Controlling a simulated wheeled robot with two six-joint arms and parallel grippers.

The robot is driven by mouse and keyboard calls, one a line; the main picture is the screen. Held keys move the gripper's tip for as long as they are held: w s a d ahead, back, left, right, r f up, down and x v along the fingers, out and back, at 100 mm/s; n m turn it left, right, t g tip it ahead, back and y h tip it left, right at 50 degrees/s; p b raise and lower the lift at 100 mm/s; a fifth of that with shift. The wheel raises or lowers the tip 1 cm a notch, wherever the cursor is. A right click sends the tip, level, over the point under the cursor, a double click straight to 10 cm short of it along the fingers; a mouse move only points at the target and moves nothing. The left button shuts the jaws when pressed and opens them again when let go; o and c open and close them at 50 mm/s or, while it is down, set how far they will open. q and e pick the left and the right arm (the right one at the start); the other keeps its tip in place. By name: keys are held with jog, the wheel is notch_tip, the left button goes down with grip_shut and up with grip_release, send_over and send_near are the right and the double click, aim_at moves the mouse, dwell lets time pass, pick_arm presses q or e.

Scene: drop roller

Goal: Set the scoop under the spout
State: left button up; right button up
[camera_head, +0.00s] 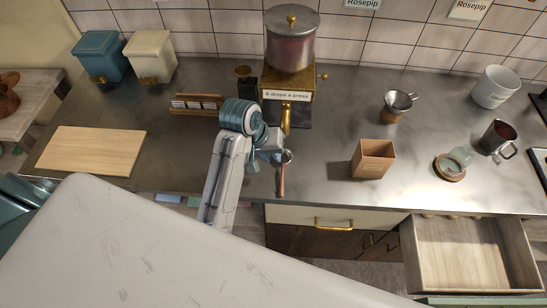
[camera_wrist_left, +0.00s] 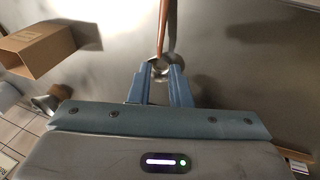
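The scoop has a small round metal bowl (camera_head: 288,156) and a copper-coloured handle (camera_head: 281,182) pointing towards the counter's front edge. In the left wrist view its bowl (camera_wrist_left: 159,68) is between my left fingertips, with the handle running to the top edge. My left gripper (camera_head: 276,156) is at the bowl end; whether its fingers press on the scoop or stand around it is unclear. The brass spout (camera_head: 286,120) is on the front of the dispenser (camera_head: 291,55), just behind my left gripper. Nothing is visibly under it. My right gripper is not in view.
A cardboard box (camera_head: 372,160) stands to the right, with a metal strainer cup (camera_head: 398,103) behind it. A glass jar on a wooden coaster (camera_head: 450,170) and a mug (camera_head: 497,138) are farther right. A cutting board (camera_head: 88,150) lies left. A drawer (camera_head: 472,255) is open at front right.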

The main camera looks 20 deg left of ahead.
aim_at(282, 171)
pick_arm(q)
jog(key=p+x, duration=0.2)
jog(key=x, duration=0.7)
jog(key=shift+p+x, duration=0.3)
jog(key=shift+x, duration=0.5)
jog(key=shift+c, duration=0.3)
grip_shut()
